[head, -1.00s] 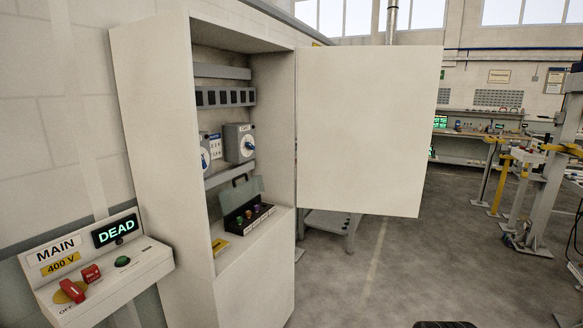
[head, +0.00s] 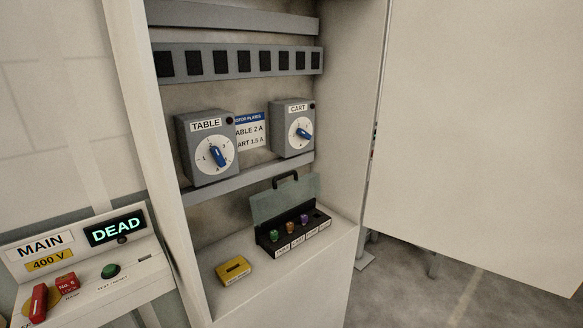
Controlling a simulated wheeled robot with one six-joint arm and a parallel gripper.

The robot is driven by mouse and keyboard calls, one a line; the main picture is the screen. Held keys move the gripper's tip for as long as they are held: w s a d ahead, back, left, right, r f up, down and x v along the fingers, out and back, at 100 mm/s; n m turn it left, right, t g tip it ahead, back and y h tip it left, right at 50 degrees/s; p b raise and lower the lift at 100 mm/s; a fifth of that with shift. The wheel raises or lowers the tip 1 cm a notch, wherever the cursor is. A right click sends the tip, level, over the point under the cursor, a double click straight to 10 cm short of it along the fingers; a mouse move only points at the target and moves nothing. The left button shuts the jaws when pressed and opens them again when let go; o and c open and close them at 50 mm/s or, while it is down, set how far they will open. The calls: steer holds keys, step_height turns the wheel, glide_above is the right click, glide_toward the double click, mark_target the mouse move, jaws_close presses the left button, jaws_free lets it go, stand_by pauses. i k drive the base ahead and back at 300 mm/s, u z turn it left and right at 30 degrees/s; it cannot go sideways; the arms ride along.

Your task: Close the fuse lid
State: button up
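The fuse lid (head: 286,198) is a greenish translucent panel with a dark handle (head: 285,178) on its top edge. It stands raised at the back of the black fuse box (head: 294,236), so the box is open. Several coloured fuses, green (head: 274,233), orange (head: 290,227) and purple (head: 304,219), stand in the box above white labels. The box sits on the ledge inside the open cabinet. My gripper is not in view.
A yellow block (head: 233,271) lies on the cabinet ledge (head: 285,275) left of the box. TABLE (head: 207,148) and CART (head: 292,130) dial units are above. The open cabinet door (head: 475,130) fills the right. The MAIN panel (head: 85,265), reading DEAD, is at lower left.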

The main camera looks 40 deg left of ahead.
mark_target(294, 172)
steer(key=u, duration=0.4)
steer(key=i, duration=0.75)
steer(key=u, duration=0.65)
